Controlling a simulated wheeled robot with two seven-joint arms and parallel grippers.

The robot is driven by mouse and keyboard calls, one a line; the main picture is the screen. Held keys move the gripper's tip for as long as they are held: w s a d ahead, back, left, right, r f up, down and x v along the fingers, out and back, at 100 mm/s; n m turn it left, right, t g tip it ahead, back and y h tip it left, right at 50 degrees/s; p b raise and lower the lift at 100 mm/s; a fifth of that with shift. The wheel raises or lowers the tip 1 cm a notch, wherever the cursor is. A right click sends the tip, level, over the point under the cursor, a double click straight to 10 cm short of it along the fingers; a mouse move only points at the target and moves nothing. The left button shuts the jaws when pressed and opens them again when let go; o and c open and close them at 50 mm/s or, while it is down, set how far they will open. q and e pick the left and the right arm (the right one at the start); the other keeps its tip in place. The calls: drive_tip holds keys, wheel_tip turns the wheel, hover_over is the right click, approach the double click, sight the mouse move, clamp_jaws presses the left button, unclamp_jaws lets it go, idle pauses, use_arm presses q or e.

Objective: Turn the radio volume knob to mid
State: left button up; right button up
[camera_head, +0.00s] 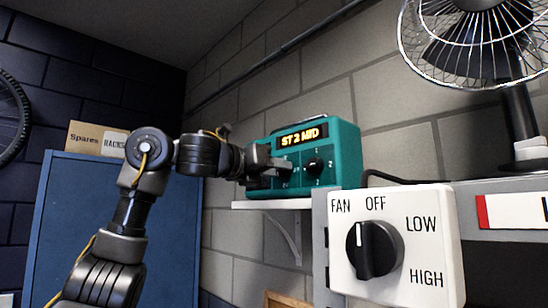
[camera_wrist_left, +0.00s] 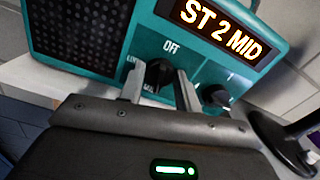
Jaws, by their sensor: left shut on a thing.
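The teal radio (camera_head: 343,155) stands on a small white shelf, and its lit display (camera_head: 302,134) reads "ST 2 MID". My left gripper (camera_head: 284,172) reaches in from the left at the radio's front. In the left wrist view, its two fingers (camera_wrist_left: 160,88) are shut on the black volume knob (camera_wrist_left: 158,74), below the "OFF" mark. The fingers hide part of the knob and its lower labels. The black station knob (camera_head: 314,165) is just right of the gripper, and it also shows in the wrist view (camera_wrist_left: 215,95). My right gripper is not in view.
A white fan switch box (camera_head: 440,240) with a black dial is at the lower right. A wire-caged fan (camera_head: 475,40) stands above it. The white shelf (camera_head: 268,204) supports the radio. A blue cabinet (camera_head: 60,215) and a "Spares" box (camera_head: 85,137) are behind my left arm.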

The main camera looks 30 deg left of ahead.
use_arm(q)
drive_tip(key=shift+r+m+p, duration=0.15)
drive_tip(key=shift+m+p, duration=0.9)
drive_tip(key=shift+m, duration=0.25)
drive_tip(key=o, duration=1)
drive_tip(key=shift+d, duration=0.1)
drive_tip(key=shift+c, duration=0.2)
drive_tip(key=shift+w, duration=0.1)
drive_tip(key=b+v, duration=0.4)
drive_tip(key=v, duration=0.6)
drive_tip(key=shift+s, duration=0.35)
